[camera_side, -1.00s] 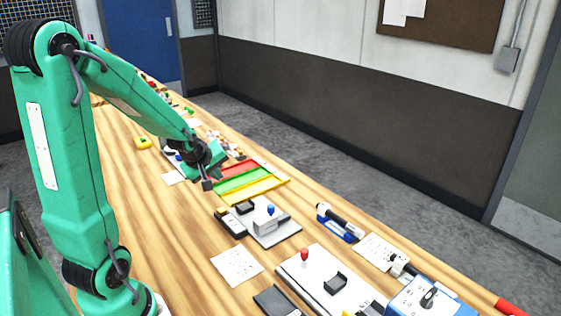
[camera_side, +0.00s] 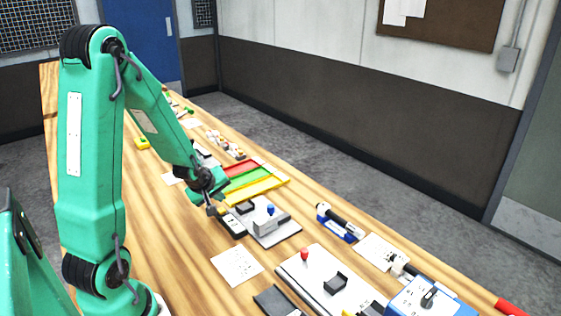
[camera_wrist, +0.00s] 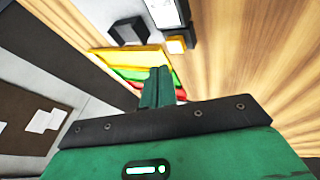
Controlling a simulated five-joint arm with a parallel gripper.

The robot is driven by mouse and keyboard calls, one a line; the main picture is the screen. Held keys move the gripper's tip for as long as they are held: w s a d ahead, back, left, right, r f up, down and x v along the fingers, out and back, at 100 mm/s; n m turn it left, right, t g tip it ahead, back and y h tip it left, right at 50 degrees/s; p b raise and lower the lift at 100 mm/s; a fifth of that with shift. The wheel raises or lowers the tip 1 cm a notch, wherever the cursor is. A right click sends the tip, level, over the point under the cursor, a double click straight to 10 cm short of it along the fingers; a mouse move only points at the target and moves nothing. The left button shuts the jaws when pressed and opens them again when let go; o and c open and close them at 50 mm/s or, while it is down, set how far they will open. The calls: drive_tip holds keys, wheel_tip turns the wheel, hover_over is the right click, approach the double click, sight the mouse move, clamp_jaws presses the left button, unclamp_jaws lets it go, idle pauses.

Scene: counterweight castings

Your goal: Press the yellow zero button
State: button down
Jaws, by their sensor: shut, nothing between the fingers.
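A small dark device with a white face (camera_side: 235,225) lies on the table beside a grey plate. In the wrist view this device (camera_wrist: 170,14) is at the top, with the yellow button (camera_wrist: 176,45) at its near end. In the side view my gripper hides the button. My gripper (camera_side: 212,210) is shut and empty, at the device's far-left end. In the wrist view its closed green fingers (camera_wrist: 160,70) point up the picture, just short of the button. I cannot tell whether the tips touch it.
A red, green and yellow striped tray (camera_side: 262,186) lies behind my gripper. A white paper sheet (camera_side: 237,267) lies in front. Bare wood is open at the left.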

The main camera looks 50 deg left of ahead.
sight(220, 211)
drive_tip(key=shift+f, duration=0.7)
drive_tip(key=shift+f, duration=0.1)
idle(1.6)
drive_tip(key=shift+f, duration=0.3)
drive_tip(key=shift+f, duration=0.45)
idle(1.0)
drive_tip(key=shift+r, duration=0.9)
idle(0.4)
drive_tip(key=shift+r, duration=2.5)
